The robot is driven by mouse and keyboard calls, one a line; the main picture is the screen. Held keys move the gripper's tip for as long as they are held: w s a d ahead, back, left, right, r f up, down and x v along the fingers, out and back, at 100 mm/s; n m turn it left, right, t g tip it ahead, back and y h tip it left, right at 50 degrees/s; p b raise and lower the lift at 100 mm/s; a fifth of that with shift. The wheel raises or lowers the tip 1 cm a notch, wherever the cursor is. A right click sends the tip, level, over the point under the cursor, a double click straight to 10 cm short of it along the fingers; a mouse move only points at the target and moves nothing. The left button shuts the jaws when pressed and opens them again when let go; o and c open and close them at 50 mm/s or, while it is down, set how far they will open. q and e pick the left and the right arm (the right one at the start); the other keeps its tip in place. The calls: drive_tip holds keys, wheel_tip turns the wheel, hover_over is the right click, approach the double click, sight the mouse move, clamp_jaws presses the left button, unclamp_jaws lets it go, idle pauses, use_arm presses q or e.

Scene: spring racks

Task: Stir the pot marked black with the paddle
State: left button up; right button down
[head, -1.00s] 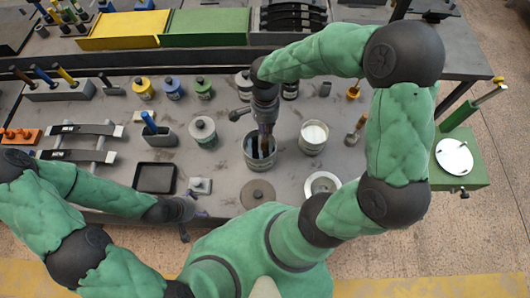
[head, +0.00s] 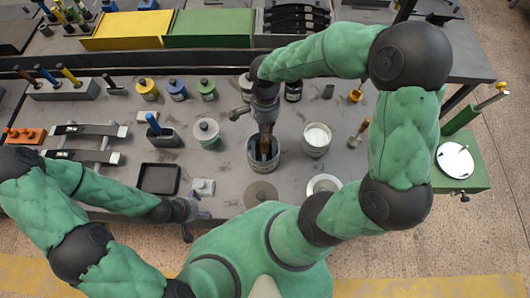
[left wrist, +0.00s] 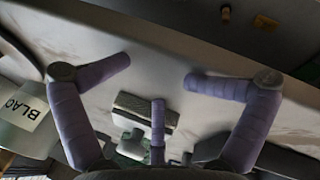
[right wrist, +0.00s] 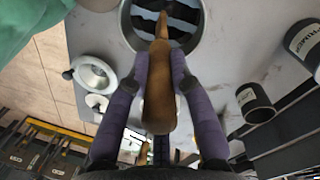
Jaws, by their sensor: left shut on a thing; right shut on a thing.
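The open metal pot (head: 250,158) stands mid-table, with dark contents and pale streaks visible in the right wrist view (right wrist: 184,32). A label reading "BLAC" (left wrist: 22,107) shows at the left edge of the left wrist view; no label is readable on the pot in the head view. My right gripper (head: 266,120) is shut on the wooden paddle (right wrist: 158,95), whose lower end is inside the pot. My left gripper (head: 192,210) is low by the table's front edge; its fingers (left wrist: 158,75) look spread, and I see nothing clearly held between them.
Flat round lids (head: 260,194) lie in front.

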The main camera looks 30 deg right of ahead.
use_arm(q)
drive_tip(key=shift+a+n+p, duration=0.4)
drive_tip(key=shift+a+p, duration=0.1)
drive_tip(key=shift+p, duration=0.45)
use_arm(e)
drive_tip(key=shift+w+a+r, duration=0.15)
drive_tip(key=shift+r, duration=0.4)
drive_tip(key=shift+w+a+r, duration=0.1)
drive_tip(key=shift+r, duration=0.4)
use_arm(q)
drive_tip(key=shift+a+r+p, duration=0.4)
drive_tip(key=shift+r+p, duration=0.1)
drive_tip(key=shift+c, duration=0.3)
drive_tip(key=shift+w+a+r+p, duration=0.1)
drive_tip(key=shift+w+r+p, duration=0.2)
drive_tip(key=shift+r+p, duration=0.6)
drive_tip(key=shift+r, duration=0.05)
drive_tip(key=shift+d+r, duration=0.2)
drive_tip(key=shift+d, duration=0.05)
use_arm(e)
drive_tip(key=r, duration=0.4)
drive_tip(key=shift+w+a+r, duration=0.1)
drive_tip(key=shift+a+r, duration=0.1)
drive_tip(key=shift+a, duration=0.1)
